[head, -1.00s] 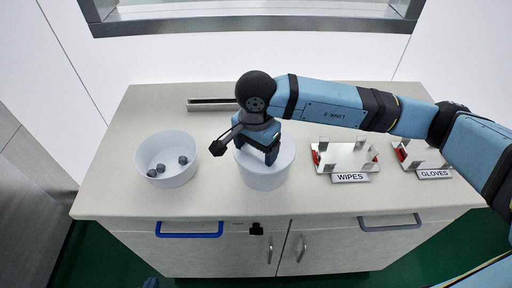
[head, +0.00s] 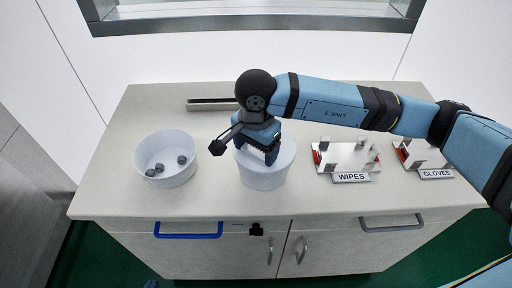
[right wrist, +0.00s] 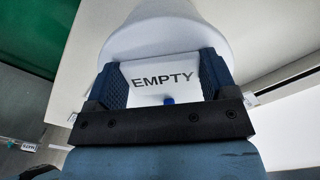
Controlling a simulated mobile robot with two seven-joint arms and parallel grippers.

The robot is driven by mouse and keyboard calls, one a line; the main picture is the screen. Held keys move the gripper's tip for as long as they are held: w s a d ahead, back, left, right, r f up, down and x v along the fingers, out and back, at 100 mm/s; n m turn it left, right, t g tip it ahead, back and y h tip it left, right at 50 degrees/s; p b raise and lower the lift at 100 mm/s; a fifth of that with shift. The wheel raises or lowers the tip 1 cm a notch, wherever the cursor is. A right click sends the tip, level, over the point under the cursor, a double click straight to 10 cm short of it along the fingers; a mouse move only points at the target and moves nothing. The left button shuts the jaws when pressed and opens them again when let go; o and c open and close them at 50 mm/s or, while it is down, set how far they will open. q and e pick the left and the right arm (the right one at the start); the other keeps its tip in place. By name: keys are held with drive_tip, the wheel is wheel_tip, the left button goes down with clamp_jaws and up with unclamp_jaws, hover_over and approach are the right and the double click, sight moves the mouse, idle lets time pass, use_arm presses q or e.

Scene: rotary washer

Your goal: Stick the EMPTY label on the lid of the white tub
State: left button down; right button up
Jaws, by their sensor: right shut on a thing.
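The white tub (head: 263,181) stands on the counter, left of the WIPES holder. My right gripper (head: 270,156) is over its top, pointing down, and covers much of the lid in the head view. In the right wrist view the EMPTY label (right wrist: 162,80), white with dark letters, sits between the two fingers of my right gripper (right wrist: 164,78), which are shut on it. The white tub (right wrist: 165,32) shows just beyond the label there. I cannot tell whether the label touches the lid. A small part of my left gripper (head: 151,284) shows at the bottom edge of the head view; its jaws cannot be made out.
A white bowl (head: 166,169) with several grey pieces stands on the left of the counter (head: 220,200). A narrow metal tray (head: 212,104) lies behind. The WIPES holder (head: 345,158) and GLOVES holder (head: 421,157) stand on the right. The front strip of the counter is clear.

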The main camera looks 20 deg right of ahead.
idle(0.7)
drive_tip(key=o, duration=0.8)
